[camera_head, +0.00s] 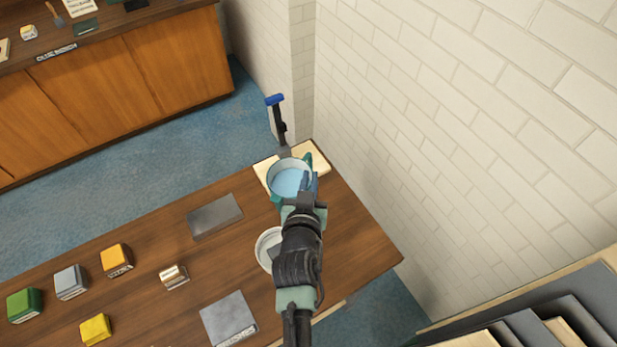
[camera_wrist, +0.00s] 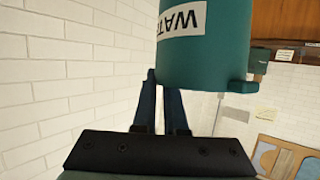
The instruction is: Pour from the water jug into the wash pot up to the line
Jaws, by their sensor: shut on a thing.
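My gripper (camera_head: 300,190) is shut on the teal water jug (camera_head: 270,187), which holds pale blue water (camera_head: 290,182). The jug looks about upright over the far right end of the wooden table. The wrist view, which is upside down, shows the jug's side (camera_wrist: 225,40) with part of a white label (camera_wrist: 181,20) and a small spout at its rim. My gripper's dark fingers (camera_wrist: 168,103) reach to the jug there. A round white vessel (camera_head: 262,250), likely the wash pot, stands on the table nearer than the jug. My arm covers its right part, and no line shows.
Cream sheets or boards (camera_head: 318,155) lie behind the jug. A blue-topped upright tool (camera_head: 278,115) stands beyond them. A white brick wall (camera_head: 450,130) rises right.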

